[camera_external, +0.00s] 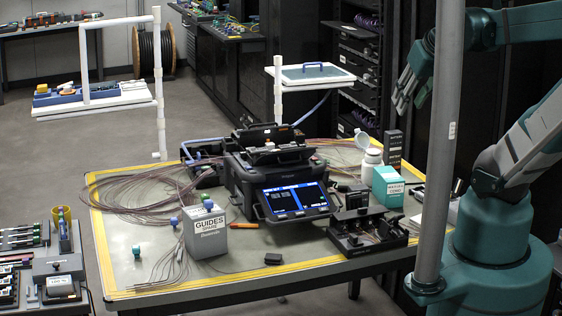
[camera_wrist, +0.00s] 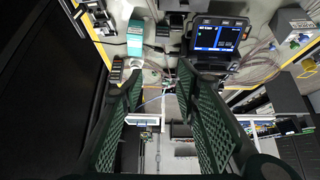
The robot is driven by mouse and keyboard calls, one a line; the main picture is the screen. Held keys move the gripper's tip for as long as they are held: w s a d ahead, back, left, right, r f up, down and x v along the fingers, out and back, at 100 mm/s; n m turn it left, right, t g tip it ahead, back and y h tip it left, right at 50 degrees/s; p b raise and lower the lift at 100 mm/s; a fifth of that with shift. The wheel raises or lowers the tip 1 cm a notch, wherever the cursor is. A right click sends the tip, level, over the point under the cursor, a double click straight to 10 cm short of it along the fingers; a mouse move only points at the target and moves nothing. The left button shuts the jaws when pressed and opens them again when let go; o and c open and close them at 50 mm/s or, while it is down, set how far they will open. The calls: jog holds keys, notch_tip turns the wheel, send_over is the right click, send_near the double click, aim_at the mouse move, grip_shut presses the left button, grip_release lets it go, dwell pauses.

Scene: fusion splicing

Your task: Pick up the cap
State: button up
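A white round cap-like piece (camera_external: 362,139) shows at the back right of the table, beside the top of a white bottle (camera_external: 371,162). I cannot tell whether it is attached to the bottle. My gripper (camera_external: 401,92) is above and to the right of the bottle, clear of the table. The cap is not clearly made out in the wrist view.
A teal box (camera_external: 388,186) and a dark box (camera_external: 393,149) stand close to the bottle. A splicer with a lit screen (camera_external: 295,200) and a grey guides box (camera_external: 204,232) stand to the left. A grey pole (camera_external: 441,150) crosses before my arm.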

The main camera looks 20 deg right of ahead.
jog(key=w+a+r+n+g+y, duration=0.15)
jog(key=w+a+n, duration=0.35)
jog(key=w+a, duration=0.9)
jog(key=w+a+f+n+g+b, duration=0.1)
jog(key=w+a+f+n, duration=0.3)
jog(key=a, duration=0.6)
jog(key=w+a+f+g+b, duration=0.15)
jog(key=w+a, duration=0.35)
jog(key=a, duration=0.6)
jog(key=n+g+h, duration=0.2)
jog(key=n+g, duration=0.1)
jog(key=n, duration=0.5)
send_over(135, 247)
jog(key=shift+y, duration=0.25)
jog(key=f, duration=2.7)
jog(key=shift+w+d+f+b, duration=0.25)
jog(key=shift+w+d+b, duration=0.05)
jog(key=shift+d+b, duration=0.05)
jog(key=shift+s+a+f, duration=0.3)
jog(key=shift+a+f, duration=0.1)
